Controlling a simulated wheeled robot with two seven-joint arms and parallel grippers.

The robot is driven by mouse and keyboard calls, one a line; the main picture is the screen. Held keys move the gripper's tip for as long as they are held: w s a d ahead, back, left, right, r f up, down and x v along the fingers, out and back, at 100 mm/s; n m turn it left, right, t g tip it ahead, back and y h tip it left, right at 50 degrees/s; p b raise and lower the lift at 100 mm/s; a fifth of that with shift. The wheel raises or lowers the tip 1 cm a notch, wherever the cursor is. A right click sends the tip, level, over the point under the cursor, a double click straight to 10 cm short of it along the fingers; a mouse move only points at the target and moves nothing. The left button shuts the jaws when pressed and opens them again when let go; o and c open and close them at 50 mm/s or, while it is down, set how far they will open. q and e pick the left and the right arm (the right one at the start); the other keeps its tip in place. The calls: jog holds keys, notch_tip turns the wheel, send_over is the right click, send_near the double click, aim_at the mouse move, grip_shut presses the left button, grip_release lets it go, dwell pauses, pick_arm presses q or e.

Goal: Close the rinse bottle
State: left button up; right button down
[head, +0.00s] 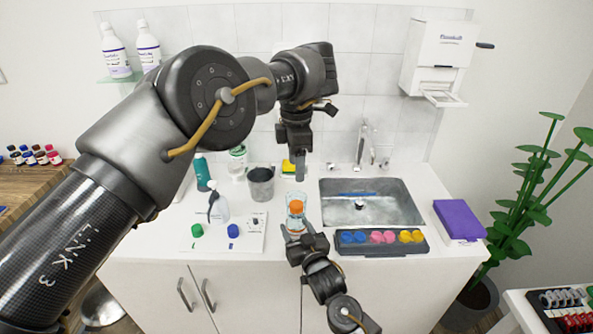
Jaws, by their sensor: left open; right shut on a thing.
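A small clear, bluish bottle (295,222) with an orange top (296,207) stands upright near the counter's front edge, left of the sink; I take it as the rinse bottle. Whether the orange top is seated on its neck is too small to tell. My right gripper (297,232) is shut on the bottle from the front and hides its lower part. My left gripper (302,172) points down above and behind the bottle, open and empty, apart from the orange top. A green cap (197,230) and a blue cap (233,230) lie on a white printed sheet (251,243).
A sink (402,212) with a tap lies right of the bottle. A dark tray (421,242) of coloured pieces sits in front of it, a purple box (459,220) further right.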

jog(key=c, duration=0.5)
grip_release()
jog(key=b+v, duration=0.1)
jog(key=v, duration=0.9)
jog(key=shift+s+d+b, duration=0.2)
jog(key=shift+s+b, duration=0.1)
jog(key=shift+s, duration=0.05)
jog(key=shift+f, duration=0.1)
